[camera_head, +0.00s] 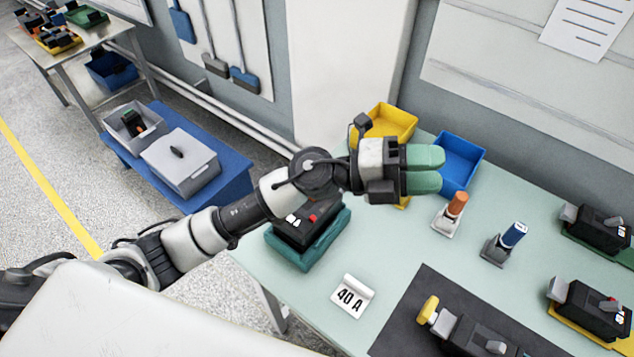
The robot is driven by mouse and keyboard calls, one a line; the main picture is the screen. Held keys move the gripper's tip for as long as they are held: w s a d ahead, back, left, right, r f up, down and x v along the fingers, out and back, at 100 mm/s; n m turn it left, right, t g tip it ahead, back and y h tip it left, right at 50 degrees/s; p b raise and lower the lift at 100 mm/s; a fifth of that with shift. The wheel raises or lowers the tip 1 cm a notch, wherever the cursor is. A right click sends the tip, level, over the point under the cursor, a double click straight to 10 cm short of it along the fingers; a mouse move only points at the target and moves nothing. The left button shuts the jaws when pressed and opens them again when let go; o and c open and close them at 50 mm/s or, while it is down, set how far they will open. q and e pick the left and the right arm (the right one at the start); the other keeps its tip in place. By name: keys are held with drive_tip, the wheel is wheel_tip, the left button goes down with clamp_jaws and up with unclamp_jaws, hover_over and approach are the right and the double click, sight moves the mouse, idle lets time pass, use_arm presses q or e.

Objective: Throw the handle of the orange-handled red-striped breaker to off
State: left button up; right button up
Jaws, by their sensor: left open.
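My left gripper (436,169) reaches in from the left and hangs over the back of the pale green table. Its two green fingers point right with a gap between them and nothing visible in it. A black breaker (298,236) with a small red mark and white marks sits in a dark green tray (290,256) below my left forearm. The arm covers its far part, so I cannot tell its handle colour or position. No orange handle on a red-striped breaker can be made out clearly. My right gripper is out of view.
An orange-topped piece (456,205) and a blue-topped piece (513,235) stand right of the gripper. Yellow (391,121) and blue (461,158) bins are behind it. Black breakers (597,228) line the right side.

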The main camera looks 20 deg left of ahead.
use_arm(q)
drive_tip(key=w+a+f+m+g+y, duration=0.2)
drive_tip(key=a+f+m+g+y, duration=0.25)
drive_tip(key=f+m+y, duration=0.4)
drive_tip(key=w+a+f+n+y, duration=0.1)
drive_tip(key=w+a+y, duration=0.2)
drive_tip(key=a+y, duration=0.35)
drive_tip(key=w+a+f+n+y, duration=0.1)
drive_tip(key=w+a+n+y, duration=0.15)
drive_tip(key=a+y, duration=0.4)
drive_tip(key=shift+m+t+h, duration=0.3)
drive_tip(key=shift+t+h, duration=0.15)
drive_tip(key=shift+h, duration=0.2)
drive_tip(key=f+p, duration=0.1)
drive_tip(key=f, duration=0.2)
drive_tip(key=a+f+p, duration=0.1)
drive_tip(key=f, duration=0.2)
drive_tip(key=f+p, duration=0.1)
drive_tip(key=f, duration=0.2)
drive_tip(key=shift+w+a+p, duration=0.15)
drive_tip(key=shift+a+p, duration=0.1)
drive_tip(key=shift+p, duration=0.1)
drive_tip(key=shift+f, duration=0.5)
drive_tip(key=shift+c, duration=0.2)
clamp_jaws()
